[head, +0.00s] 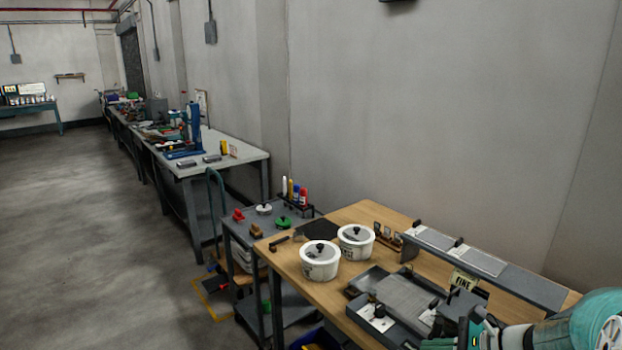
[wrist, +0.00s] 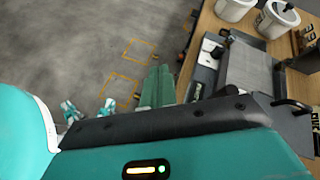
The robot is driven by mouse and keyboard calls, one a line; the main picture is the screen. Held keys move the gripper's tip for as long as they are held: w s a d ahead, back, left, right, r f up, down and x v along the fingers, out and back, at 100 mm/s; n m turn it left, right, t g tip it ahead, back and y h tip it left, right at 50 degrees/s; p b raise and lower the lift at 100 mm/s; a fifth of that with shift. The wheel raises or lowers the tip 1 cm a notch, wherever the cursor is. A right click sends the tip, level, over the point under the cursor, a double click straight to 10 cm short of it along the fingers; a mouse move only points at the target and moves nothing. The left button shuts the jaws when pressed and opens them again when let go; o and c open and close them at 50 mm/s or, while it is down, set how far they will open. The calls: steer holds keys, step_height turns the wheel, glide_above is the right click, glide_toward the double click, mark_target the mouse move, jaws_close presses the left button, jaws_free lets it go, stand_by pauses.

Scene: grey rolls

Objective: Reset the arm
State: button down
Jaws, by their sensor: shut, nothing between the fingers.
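My gripper (wrist: 157,86) shows in the wrist view as two teal fingers side by side, closed together with nothing between them. In the head view my gripper (head: 437,344) is only partly seen at the bottom edge, low on the right, beside the front of the wooden bench (head: 386,214). My teal arm fills the bottom right corner there. The rest of the arm is out of the picture.
Two white lidded tubs (head: 320,261) (head: 356,241) stand on the wooden bench. A grey tray device (head: 407,297) and a sloped rack (head: 485,262) with a FINE sign (head: 464,281) are close to my arm. A grey cart (head: 262,228) adjoins the bench. The floor (head: 100,250) at left is open.

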steer(key=s+a+r+n+h, duration=0.4)
steer(key=s+n, duration=0.4)
steer(key=n, duration=0.2)
steer(key=s+a+r+n+g+h, duration=0.1)
steer(key=s+a+r+n+h, duration=0.4)
steer(key=s+n, duration=0.3)
steer(key=a+r+n, duration=0.1)
steer(key=n, duration=0.2)
steer(key=shift+a+r+h, duration=0.25)
steer(key=shift+r+h, duration=0.05)
steer(key=shift+s+d, duration=0.1)
